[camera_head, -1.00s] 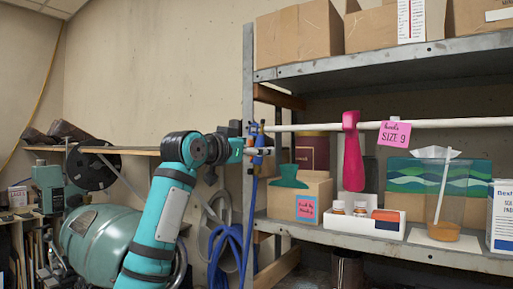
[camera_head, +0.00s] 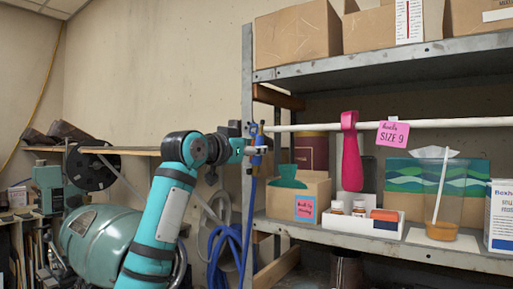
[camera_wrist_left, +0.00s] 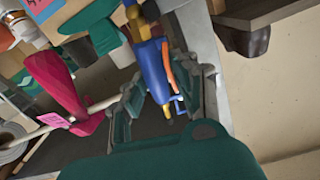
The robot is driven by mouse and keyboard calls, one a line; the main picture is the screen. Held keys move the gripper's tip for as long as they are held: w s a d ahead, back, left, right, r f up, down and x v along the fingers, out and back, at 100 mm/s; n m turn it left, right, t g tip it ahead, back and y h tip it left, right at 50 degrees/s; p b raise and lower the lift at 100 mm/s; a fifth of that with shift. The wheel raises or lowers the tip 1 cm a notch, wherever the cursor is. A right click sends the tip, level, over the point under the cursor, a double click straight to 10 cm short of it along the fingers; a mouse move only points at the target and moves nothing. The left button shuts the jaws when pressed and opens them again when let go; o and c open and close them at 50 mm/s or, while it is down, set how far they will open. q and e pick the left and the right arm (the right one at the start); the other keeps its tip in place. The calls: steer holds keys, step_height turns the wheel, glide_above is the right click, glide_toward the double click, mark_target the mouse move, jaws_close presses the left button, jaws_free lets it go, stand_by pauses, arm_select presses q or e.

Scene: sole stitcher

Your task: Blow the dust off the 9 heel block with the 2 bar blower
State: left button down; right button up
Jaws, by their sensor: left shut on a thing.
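The blue blower (camera_head: 257,143) is at the left post of the shelf, with a blue hose below it. In the left wrist view the blower (camera_wrist_left: 153,72) shows an orange lever and a brass nozzle. My left gripper (camera_head: 258,148) is shut on it; its fingers also show in the left wrist view (camera_wrist_left: 165,100). A pink heel-shaped block (camera_head: 352,158) hangs from the white rod, right of my gripper and apart from it; it also shows in the left wrist view (camera_wrist_left: 57,85). A pink tag reading "SIZE 9" (camera_head: 393,134) hangs beside it. I cannot make out dust. My right gripper is out of view.
Below the rod, the grey shelf (camera_head: 400,248) holds a cardboard box (camera_head: 312,190) with a teal piece, a white tray (camera_head: 340,222) with small bottles, a clear container with a stick (camera_head: 440,225) and a white box (camera_head: 500,215). Coiled blue hose (camera_head: 230,245) hangs left of the post.

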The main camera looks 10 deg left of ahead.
arm_select(q)
steer(key=shift+a+r, duration=0.15)
steer(key=shift+r, duration=0.3)
steer(key=shift+r, duration=0.3)
stand_by(0.3)
steer(key=b+v, duration=0.7)
steer(key=v, duration=0.6)
stand_by(1.1)
